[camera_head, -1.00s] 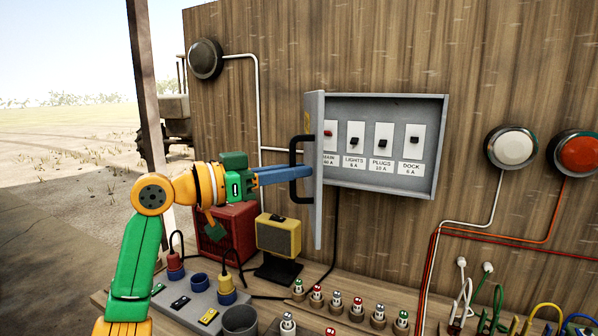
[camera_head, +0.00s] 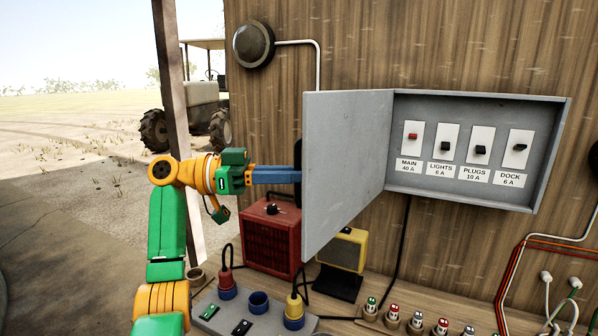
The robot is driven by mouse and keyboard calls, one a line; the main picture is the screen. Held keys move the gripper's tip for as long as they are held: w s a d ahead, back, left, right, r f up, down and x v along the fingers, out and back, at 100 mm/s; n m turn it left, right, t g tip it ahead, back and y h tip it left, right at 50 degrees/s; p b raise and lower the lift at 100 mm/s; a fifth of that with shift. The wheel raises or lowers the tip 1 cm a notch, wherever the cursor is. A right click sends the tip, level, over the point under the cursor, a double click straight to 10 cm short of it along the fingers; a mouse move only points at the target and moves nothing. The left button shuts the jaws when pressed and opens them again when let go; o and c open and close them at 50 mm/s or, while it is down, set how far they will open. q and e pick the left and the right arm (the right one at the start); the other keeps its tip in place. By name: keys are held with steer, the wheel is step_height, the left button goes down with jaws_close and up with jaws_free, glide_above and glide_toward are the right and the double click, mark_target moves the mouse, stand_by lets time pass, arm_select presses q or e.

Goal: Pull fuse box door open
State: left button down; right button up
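The grey fuse box (camera_head: 552,150) is mounted on the wooden wall. Its door (camera_head: 345,165) stands wide open, swung out to the left, with its plain inner face towards me. Inside are labelled switches: MAIN (camera_head: 412,140), LIGHTS, PLUGS and DOCK. My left gripper (camera_head: 294,174) is at the door's free edge, on its outer side. Its blue fingers are close together at the black door handle (camera_head: 297,156), which shows only as a sliver. The fingertips and most of the handle are hidden behind the door. My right gripper is out of view.
Below the door are a red heater (camera_head: 268,238) and a yellow lamp (camera_head: 341,250) on the wooden bench. A socket block (camera_head: 255,315) and several small fuses stand in front. A round grey fitting (camera_head: 254,45) is on the wall, upper left. A post (camera_head: 172,90) stands left.

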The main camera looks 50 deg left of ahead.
arm_select(q)
steer(key=shift+a, duration=0.25)
steer(key=c, duration=1.2)
jaws_free()
steer(key=shift+o, duration=0.2)
steer(key=shift+w+d, duration=0.1)
steer(key=v, duration=0.7)
